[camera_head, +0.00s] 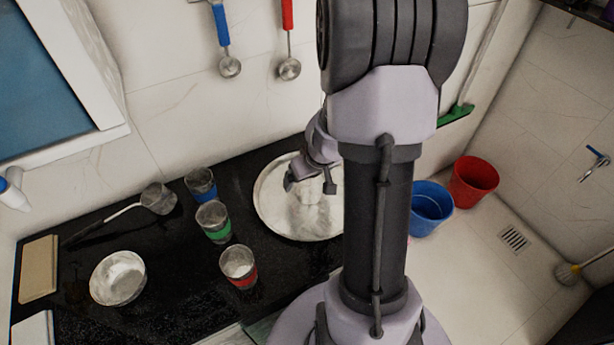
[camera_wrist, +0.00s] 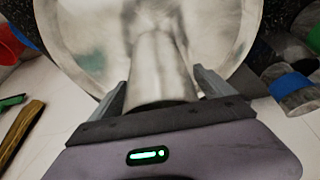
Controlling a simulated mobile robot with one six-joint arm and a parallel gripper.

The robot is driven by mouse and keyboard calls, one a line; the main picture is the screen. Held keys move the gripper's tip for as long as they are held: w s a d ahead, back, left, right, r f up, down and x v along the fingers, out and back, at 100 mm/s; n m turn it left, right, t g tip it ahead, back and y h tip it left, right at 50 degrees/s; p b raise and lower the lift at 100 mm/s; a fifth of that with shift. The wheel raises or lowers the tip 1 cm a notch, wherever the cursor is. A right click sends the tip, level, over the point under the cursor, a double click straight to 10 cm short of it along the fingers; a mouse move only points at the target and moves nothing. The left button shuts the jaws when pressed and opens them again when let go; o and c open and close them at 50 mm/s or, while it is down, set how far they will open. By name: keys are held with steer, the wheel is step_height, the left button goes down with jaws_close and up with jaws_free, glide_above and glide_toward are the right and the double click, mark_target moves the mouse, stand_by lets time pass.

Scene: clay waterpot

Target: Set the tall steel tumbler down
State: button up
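The tall steel tumbler (camera_head: 308,192) is upright over the round steel tray (camera_head: 275,214) and seems to stand on it. In the wrist view the tumbler (camera_wrist: 158,70) is between my fingers, its near end hidden by the gripper body. My gripper (camera_head: 310,186) reaches down around the tumbler, one finger on each side. In the wrist view my gripper (camera_wrist: 160,78) has its fingers spread, with a narrow gap appearing beside the tumbler. The gripper looks open.
Left of the tray on the black counter are blue-banded (camera_head: 201,183), green-banded (camera_head: 213,221) and red-banded (camera_head: 239,266) cups. Further left are a steel bowl (camera_head: 118,278) and a ladle (camera_head: 157,199). Blue (camera_head: 431,208) and red (camera_head: 474,182) buckets stand right of my arm.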

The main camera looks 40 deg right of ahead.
steer(key=shift+r, duration=0.1)
steer(key=d+p+v, duration=0.1)
steer(key=p+v, duration=0.6)
steer(key=v, duration=0.4)
steer(key=w+a+r+t+y, duration=0.1)
steer(key=w+a+r, duration=0.1)
steer(key=a+r, duration=0.9)
steer(key=s+a+r+y, duration=0.1)
steer(key=s+a+r, duration=0.2)
steer(key=s+a, duration=0.2)
steer(key=s+a+r+m+y+b, duration=0.1)
steer(key=s+a+r, duration=0.2)
steer(key=s+a, duration=0.3)
steer(key=a, duration=0.5)
steer(key=shift+r+m+t, duration=0.3)
steer(key=shift+r, duration=0.1)
steer(key=shift+s, duration=0.15)
